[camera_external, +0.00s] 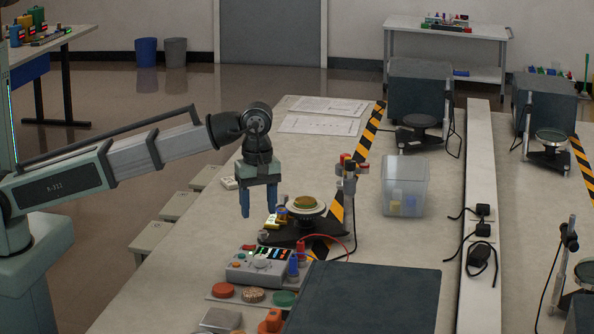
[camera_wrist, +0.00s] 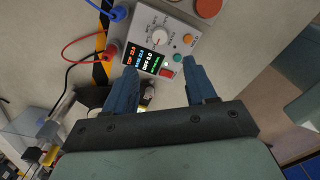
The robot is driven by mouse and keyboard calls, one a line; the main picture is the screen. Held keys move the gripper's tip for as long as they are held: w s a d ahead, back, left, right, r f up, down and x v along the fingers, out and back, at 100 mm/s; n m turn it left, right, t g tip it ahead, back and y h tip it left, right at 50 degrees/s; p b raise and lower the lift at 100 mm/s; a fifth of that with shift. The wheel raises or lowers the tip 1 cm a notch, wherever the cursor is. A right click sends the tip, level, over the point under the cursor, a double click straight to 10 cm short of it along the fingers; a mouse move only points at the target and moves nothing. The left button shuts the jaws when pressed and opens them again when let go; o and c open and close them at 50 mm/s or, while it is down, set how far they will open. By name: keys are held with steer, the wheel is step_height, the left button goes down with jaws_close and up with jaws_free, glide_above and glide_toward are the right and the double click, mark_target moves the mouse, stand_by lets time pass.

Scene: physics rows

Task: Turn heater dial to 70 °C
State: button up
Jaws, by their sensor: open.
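The heater control box (camera_external: 262,267) stands on the bench. In the wrist view the box (camera_wrist: 163,36) has a white face with a round dial (camera_wrist: 159,38), a small screen (camera_wrist: 143,60) with coloured text lines, and coloured buttons. The top line seems to read about 22, but the text is small. My gripper (camera_external: 259,211) points down above the bench, behind the box in the external view. Its blue fingers are apart and empty in the wrist view (camera_wrist: 163,82). Nothing touches the dial.
A heater stand (camera_external: 305,230) with a round plate is right of my gripper. Red and blue cables (camera_wrist: 82,42) run from the box. Coloured discs (camera_external: 253,295) lie in front of it. A dark panel (camera_external: 365,297) and a clear bin (camera_external: 405,187) are to the right.

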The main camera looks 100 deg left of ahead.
mark_target(260, 256)
step_height(260, 256, down, 12)
steer(key=shift+f, duration=0.2)
stand_by(0.4)
jaws_close()
stand_by(0.6)
